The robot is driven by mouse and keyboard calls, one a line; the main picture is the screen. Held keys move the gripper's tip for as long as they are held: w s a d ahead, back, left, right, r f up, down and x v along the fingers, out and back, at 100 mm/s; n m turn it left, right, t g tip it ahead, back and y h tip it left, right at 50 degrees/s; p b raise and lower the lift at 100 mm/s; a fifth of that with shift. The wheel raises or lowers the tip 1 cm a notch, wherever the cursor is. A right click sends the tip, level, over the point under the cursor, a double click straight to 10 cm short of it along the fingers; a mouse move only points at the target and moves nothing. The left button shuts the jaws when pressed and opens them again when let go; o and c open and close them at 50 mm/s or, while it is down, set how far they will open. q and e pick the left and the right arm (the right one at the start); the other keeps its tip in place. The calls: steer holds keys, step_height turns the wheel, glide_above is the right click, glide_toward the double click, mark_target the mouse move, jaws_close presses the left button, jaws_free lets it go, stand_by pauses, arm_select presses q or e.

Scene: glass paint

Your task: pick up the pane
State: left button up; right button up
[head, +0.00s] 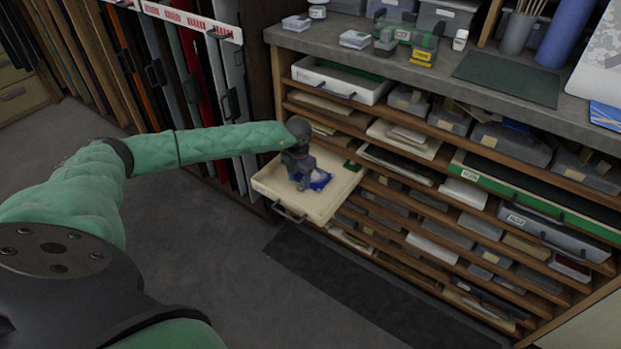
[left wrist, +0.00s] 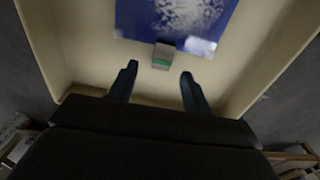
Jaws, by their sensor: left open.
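The pane (head: 318,180) looks like a blue sheet with a speckled white patch, lying in the pulled-out cream drawer (head: 335,197). In the left wrist view the pane (left wrist: 150,28) is at the top, partly cut off by the frame. A small grey block with a green band (left wrist: 162,56) sits at its near edge; I cannot tell if it is fixed to the pane. My left gripper (head: 301,184) is over the drawer and hides part of the pane. Its fingers (left wrist: 158,84) are apart and empty, with the block beyond and between their tips. My right gripper is not in view.
The drawer's walls (left wrist: 278,85) rise around the pane. A dark green item (head: 352,165) is at the drawer's back right corner. A rack of flat shelves (head: 440,200) stands behind and right, under a cluttered grey counter (head: 480,75). Upright coloured panels (head: 190,75) stand at left.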

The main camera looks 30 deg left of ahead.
mark_target(300, 187)
arm_select(q)
steer(key=shift+f, duration=1.5)
jaws_close()
steer(key=shift+r, duration=0.1)
